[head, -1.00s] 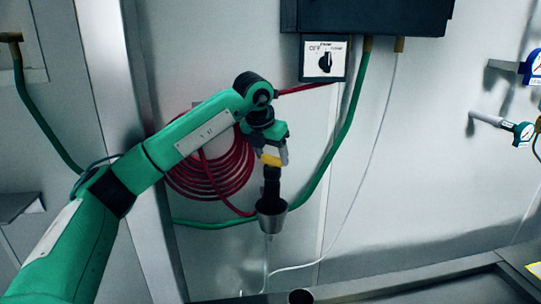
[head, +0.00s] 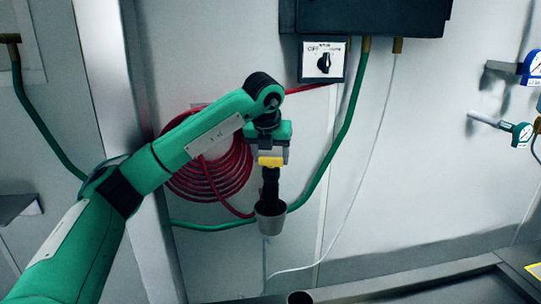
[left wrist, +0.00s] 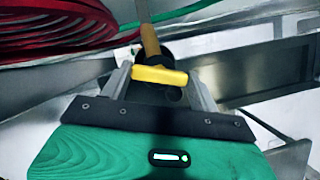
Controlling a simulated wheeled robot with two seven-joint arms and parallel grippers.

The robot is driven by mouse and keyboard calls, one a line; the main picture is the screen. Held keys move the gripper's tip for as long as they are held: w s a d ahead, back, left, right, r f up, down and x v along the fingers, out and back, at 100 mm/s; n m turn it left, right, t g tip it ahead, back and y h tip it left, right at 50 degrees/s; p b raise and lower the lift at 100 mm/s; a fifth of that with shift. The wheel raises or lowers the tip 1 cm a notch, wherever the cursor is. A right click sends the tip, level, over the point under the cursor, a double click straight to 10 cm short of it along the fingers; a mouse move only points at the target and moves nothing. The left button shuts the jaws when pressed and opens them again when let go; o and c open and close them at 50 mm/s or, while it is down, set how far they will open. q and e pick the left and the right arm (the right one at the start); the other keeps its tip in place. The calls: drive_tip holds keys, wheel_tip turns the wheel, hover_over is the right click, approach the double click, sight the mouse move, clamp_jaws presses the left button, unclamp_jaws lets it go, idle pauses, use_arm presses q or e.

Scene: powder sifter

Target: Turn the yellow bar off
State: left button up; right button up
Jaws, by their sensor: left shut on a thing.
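The yellow bar (head: 271,161) sits on top of a dark upright fitting (head: 270,187) above a grey cup-shaped funnel (head: 270,218). My left gripper (head: 270,158) comes down on it from above and is shut on the bar. In the left wrist view the yellow bar (left wrist: 159,76) lies crosswise between the two fingers of the left gripper (left wrist: 160,82). The fingers hide the bar's ends in part. My right gripper is not in view.
A coiled red hose (head: 212,170) hangs on the wall behind my left arm. A green hose (head: 345,130) runs from a dark box (head: 365,16) down behind the funnel. A black knob switch (head: 323,63) is above. Gauges (head: 522,134) are at the right.

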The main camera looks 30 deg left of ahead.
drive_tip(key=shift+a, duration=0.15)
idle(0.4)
use_arm(q)
drive_tip(key=o, duration=1)
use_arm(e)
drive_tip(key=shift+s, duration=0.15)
use_arm(q)
drive_tip(key=shift+s+r, duration=0.15)
drive_tip(key=shift+r, duration=0.35)
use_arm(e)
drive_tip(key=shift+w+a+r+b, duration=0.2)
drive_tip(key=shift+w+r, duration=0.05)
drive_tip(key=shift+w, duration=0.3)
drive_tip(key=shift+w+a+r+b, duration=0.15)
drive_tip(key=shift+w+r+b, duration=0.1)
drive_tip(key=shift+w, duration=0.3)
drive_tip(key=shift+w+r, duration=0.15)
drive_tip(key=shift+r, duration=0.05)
use_arm(q)
drive_tip(key=shift+v, duration=6.35)
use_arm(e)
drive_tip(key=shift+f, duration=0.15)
